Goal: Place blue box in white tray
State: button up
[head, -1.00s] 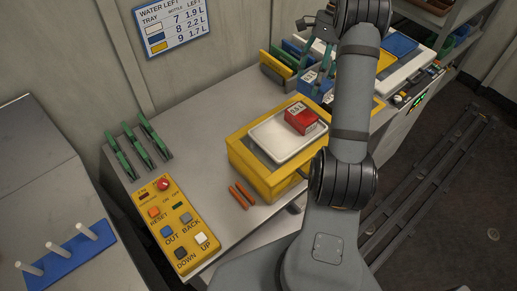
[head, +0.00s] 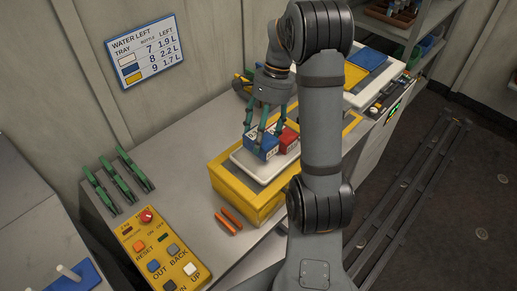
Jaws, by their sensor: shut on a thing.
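The blue box (head: 262,147) is between the fingers of my gripper (head: 262,136), which is shut on it. The box is over the white tray (head: 247,166), right beside the red box (head: 289,138). I cannot tell whether the blue box touches the tray surface or hangs just above it. The white tray lies on top of a yellow crate-like stand (head: 233,190). The red box sits in the tray, partly hidden by my gripper and arm.
A button panel (head: 160,250) and two orange sticks (head: 229,221) lie at the front left. Green clips (head: 133,170) stand at the left edge. A second white tray with a blue plate (head: 366,58) is at the back right. The bench between clips and stand is clear.

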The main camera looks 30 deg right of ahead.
jog(key=shift+s+a+f, duration=0.2)
jog(key=shift+a+f, duration=0.2)
jog(key=shift+a, duration=0.15)
jog(key=shift+f+p, duration=0.35)
jog(key=shift+f, duration=1.5)
jog(key=o, duration=1.1)
jog(key=shift+d+f, duration=0.1)
jog(key=v, duration=1.2)
